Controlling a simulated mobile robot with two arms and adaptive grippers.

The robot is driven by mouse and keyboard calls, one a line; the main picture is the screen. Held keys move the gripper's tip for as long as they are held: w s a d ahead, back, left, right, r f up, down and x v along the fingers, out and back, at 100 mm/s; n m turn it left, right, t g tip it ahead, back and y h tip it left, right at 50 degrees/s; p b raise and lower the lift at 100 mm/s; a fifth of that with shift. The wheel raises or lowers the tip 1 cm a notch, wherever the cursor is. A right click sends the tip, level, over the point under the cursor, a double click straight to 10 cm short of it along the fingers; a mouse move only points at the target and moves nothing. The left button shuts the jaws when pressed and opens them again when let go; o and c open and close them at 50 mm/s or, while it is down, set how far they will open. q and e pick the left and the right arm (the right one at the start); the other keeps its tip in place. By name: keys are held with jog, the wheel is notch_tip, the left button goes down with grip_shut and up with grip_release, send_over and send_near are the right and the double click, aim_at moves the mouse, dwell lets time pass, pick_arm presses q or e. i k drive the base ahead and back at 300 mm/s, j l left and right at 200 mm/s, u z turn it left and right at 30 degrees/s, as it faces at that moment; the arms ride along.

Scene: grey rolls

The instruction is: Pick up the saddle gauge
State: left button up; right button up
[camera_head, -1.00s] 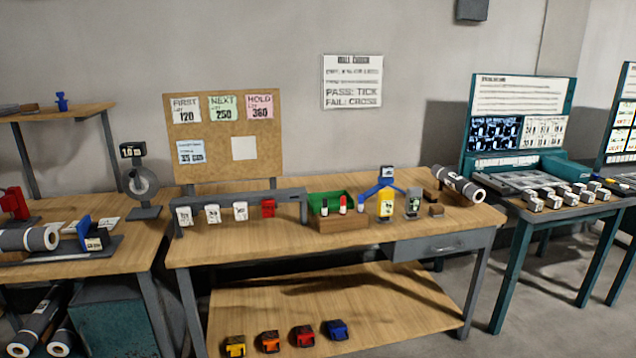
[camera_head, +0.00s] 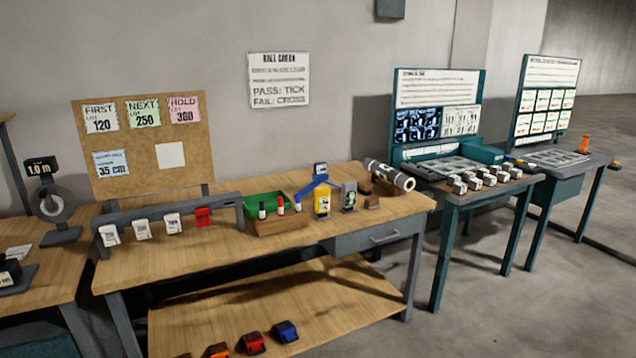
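What looks like the saddle gauge (camera_head: 318,181) is a blue inverted-V piece with a small display on top. It is on the middle workbench (camera_head: 268,252), toward its right end. A yellow labelled block (camera_head: 322,202) is directly under or in front of its peak; I cannot tell if they touch. A grey device with a small screen (camera_head: 349,196) stands just right of it. Neither of my grippers is in view.
Left of the gauge are a green bin with a wooden front (camera_head: 270,212) and a grey rack with hanging tags (camera_head: 168,220). A grey roll (camera_head: 390,174) lies at right. Teal tables (camera_head: 468,210) stand beyond. The floor in front of them is clear.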

aim_at(319, 176)
jog(key=u, duration=5.85)
jog(key=z, duration=5.85)
jog(key=i+l, duration=0.3)
jog(key=i+u, duration=0.05)
jog(key=i, duration=0.05)
